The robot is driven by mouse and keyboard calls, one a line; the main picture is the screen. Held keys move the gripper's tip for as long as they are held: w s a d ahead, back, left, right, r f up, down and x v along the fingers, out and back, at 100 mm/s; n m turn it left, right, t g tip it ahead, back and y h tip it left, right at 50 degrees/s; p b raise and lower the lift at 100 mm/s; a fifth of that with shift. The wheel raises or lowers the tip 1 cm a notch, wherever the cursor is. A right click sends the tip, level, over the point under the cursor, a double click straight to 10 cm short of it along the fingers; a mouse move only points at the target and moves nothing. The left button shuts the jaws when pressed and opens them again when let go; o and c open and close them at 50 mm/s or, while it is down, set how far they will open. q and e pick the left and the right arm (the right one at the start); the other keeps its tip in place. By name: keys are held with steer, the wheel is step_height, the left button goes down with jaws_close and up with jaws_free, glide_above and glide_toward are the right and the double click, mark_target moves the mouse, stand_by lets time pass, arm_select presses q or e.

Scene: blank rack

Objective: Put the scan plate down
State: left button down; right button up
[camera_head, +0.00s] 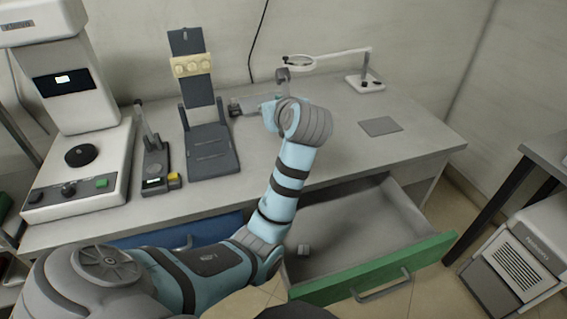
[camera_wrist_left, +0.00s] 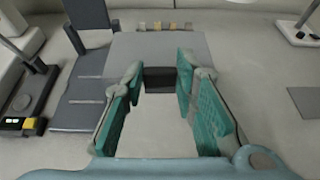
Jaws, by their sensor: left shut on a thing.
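The scan plate appears to be the flat grey plate (camera_wrist_left: 158,50) ahead of my left gripper in the left wrist view. A dark block (camera_wrist_left: 159,79) at its near edge sits between the fingers. My left gripper (camera_wrist_left: 159,88) is shut on this part, with teal pads on both sides. In the head view my arm hides most of the plate, and the gripper (camera_head: 270,112) is over the desk, right of the dark stand (camera_head: 210,150). Whether the plate touches the desk, I cannot tell. My right gripper is not in view.
Several small tan and grey blocks (camera_wrist_left: 165,26) show beyond the plate. A magnifier lamp (camera_head: 365,82) and a flat grey pad (camera_head: 380,126) are on the desk's right. A white instrument (camera_head: 75,165) stands left. A green-fronted drawer (camera_head: 380,272) is open below. Desk space around the pad is clear.

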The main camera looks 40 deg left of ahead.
arm_select(q)
step_height(320, 180, down, 16)
steer(key=b, duration=0.4)
steer(key=shift+s+r, duration=0.1)
steer(key=shift+r, duration=0.15)
steer(key=shift+f, duration=0.35)
steer(key=shift+r, duration=0.1)
steer(key=c, duration=1.7)
jaws_free()
steer(key=shift+f, duration=0.2)
steer(key=o, duration=0.4)
steer(key=shift+r, duration=0.15)
